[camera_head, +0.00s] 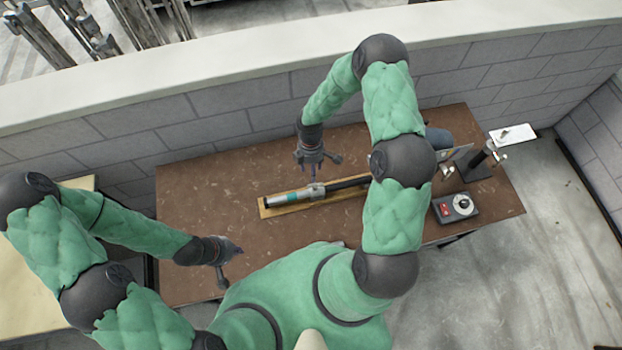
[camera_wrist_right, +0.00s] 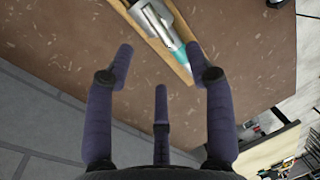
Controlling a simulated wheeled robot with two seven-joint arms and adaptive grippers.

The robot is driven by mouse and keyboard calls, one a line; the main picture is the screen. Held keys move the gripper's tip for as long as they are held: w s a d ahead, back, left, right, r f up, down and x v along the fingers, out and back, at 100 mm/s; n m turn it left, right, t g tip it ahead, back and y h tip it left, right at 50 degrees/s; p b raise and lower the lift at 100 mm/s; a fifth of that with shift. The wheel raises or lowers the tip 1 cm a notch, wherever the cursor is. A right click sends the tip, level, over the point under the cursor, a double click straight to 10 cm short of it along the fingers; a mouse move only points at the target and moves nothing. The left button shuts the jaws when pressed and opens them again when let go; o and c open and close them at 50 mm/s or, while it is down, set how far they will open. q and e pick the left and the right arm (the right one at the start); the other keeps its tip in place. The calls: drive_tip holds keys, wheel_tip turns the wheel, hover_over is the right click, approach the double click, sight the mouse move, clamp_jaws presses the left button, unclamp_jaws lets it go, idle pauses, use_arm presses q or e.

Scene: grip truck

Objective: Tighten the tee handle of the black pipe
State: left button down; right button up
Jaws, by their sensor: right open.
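The pipe lies on a narrow wooden board (camera_head: 265,212) on the brown table. It has a silver section with a teal band (camera_head: 292,198) and a black section (camera_head: 348,184) to the right. A grey fitting (camera_head: 316,191) sits between them; its tee handle is too small to make out. My right gripper (camera_head: 313,170) is above and behind the pipe, apart from it. In the wrist view its fingers (camera_wrist_right: 160,68) are spread and empty, with the silver pipe (camera_wrist_right: 166,24) beyond them. My left gripper (camera_head: 231,266) hangs empty near the table's front left; its finger opening is unclear.
A control box (camera_head: 455,207) with a dial and red button stands at the table's right. A black stand (camera_head: 478,165) and a white plate (camera_head: 512,136) are behind it. A grey block wall (camera_head: 215,133) runs along the back. The table's left part is clear.

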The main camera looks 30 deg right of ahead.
sight(315, 186)
drive_tip(key=f, duration=0.5)
drive_tip(key=s+f, duration=0.1)
drive_tip(key=f, duration=0.2)
drive_tip(key=shift+a+f+p, duration=0.1)
drive_tip(key=shift+a+p, duration=0.15)
drive_tip(key=shift+p, duration=0.1)
clamp_jaws()
